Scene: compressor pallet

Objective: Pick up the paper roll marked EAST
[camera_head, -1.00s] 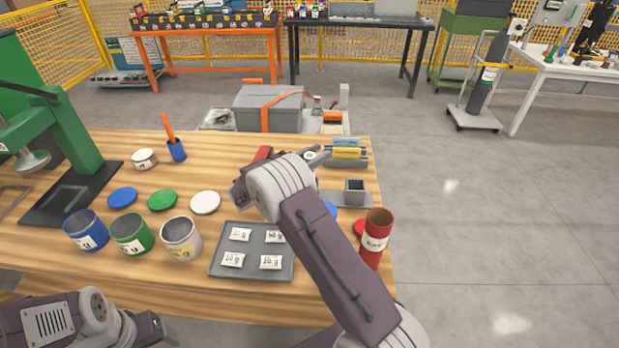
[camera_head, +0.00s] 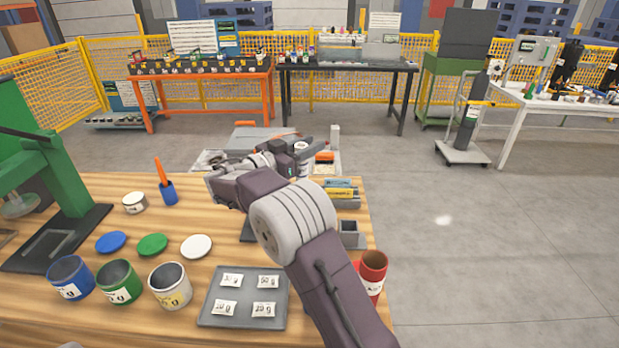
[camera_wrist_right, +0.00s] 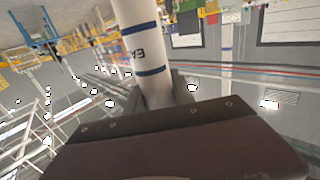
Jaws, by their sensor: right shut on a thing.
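A white paper roll (camera_wrist_right: 146,62) with blue bands stands out from my right gripper in the right wrist view. Its dark lettering is upside down there and only partly readable, starting "EA". My right gripper (camera_head: 297,155) is shut on this roll, beyond the far edge of the wooden table in the head view. A small pale round patch between the fingers there may be the end of the roll. My forearm hides part of the table below the gripper. My left gripper is out of view.
The wooden table (camera_head: 330,269) holds open blue, green and white tins, lids, a grey tray (camera_head: 244,322) of packets and a red cup (camera_head: 372,271). A grey case (camera_head: 256,141) lies beyond it. Open floor is at the right.

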